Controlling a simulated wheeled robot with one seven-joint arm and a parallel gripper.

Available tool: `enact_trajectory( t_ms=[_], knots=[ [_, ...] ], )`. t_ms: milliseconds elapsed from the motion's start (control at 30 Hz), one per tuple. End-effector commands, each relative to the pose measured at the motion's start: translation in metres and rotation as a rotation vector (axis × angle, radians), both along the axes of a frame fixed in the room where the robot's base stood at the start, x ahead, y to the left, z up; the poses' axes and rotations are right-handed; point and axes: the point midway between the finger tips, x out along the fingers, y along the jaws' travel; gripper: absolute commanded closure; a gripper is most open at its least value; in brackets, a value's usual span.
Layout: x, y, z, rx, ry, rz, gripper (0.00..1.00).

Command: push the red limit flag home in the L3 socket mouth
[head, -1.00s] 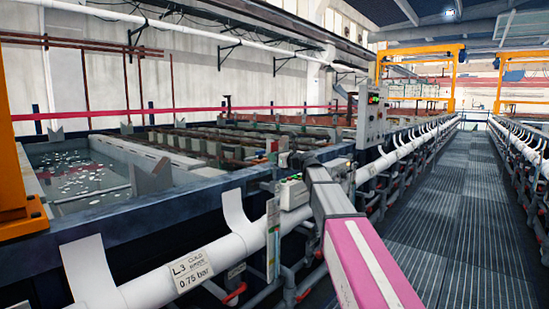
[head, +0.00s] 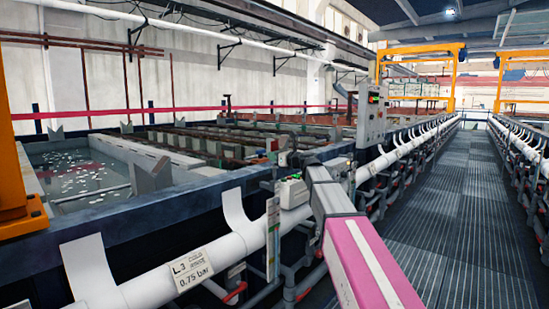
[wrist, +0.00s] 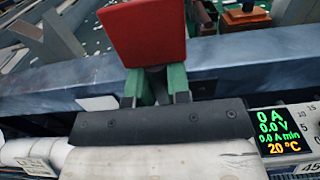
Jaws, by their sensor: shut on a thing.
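The red limit flag (wrist: 146,35) is a flat red plate at the top middle of the wrist view. Its short dark stem sits between the green fingers of my gripper (wrist: 155,80), which are shut on it. The flag stands above the fingers and hides part of the background. In the head view a small red patch (head: 272,145) beyond the end of my arm appears to be the flag. I cannot make out the L3 socket mouth, or whether the flag touches it.
A white pipe with an L3 label (head: 191,270) runs along the tank edge (head: 110,219). A small display (wrist: 279,132) reads 0 A, to the right of my gripper. A grey control box (head: 371,113) stands behind my arm. The grated walkway (head: 455,210) is clear.

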Motion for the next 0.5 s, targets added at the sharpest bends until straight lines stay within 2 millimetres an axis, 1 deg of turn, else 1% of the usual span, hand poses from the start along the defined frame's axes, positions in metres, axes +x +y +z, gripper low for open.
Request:
enact_trajectory(
  t_ms=[267, 500],
  knots=[
    [0.0, 0.0, -0.0006, 0.0, 0.0, 0.0, 1.0],
    [0.0, 0.0, -0.0051, 0.0, 0.0, 0.0, 1.0]
  ],
)
